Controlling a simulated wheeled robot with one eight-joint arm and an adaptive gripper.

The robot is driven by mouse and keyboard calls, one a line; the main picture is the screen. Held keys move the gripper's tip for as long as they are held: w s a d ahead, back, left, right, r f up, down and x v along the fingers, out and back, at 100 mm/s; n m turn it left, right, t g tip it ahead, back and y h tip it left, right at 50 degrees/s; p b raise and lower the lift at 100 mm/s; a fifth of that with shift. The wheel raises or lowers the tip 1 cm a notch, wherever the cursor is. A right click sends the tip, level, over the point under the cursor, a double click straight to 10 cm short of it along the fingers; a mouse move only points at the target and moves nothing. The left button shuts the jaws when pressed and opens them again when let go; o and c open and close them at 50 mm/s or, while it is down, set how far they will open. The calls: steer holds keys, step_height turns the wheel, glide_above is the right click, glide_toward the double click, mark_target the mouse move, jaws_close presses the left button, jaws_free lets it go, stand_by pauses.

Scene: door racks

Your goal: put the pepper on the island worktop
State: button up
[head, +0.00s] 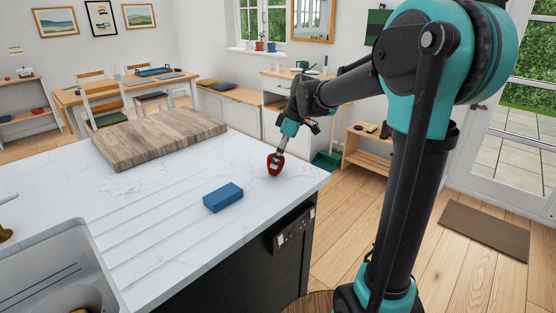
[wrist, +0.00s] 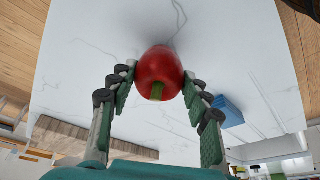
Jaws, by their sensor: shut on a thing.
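A red pepper (head: 275,166) with a green stem is held in my gripper (head: 277,154), over the right end of the white marble-look island worktop (head: 150,205). In the wrist view the pepper (wrist: 158,66) sits between the two fingers of my gripper (wrist: 158,78), its stem toward the camera. The worktop (wrist: 90,60) fills most of the background there. The pepper is at or just above the surface; I cannot tell whether it touches.
A blue block (head: 223,197) lies on the worktop to the left and nearer. A wooden board (head: 160,135) lies farther back. The sink (head: 60,265) is at the near left. The worktop's right edge is close to the pepper. Bare worktop lies around it.

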steer(key=shift+f, duration=0.45)
steer(key=shift+c, duration=0.6)
steer(key=o, duration=1.3)
steer(key=shift+o, duration=0.2)
steer(key=v, duration=1.2)
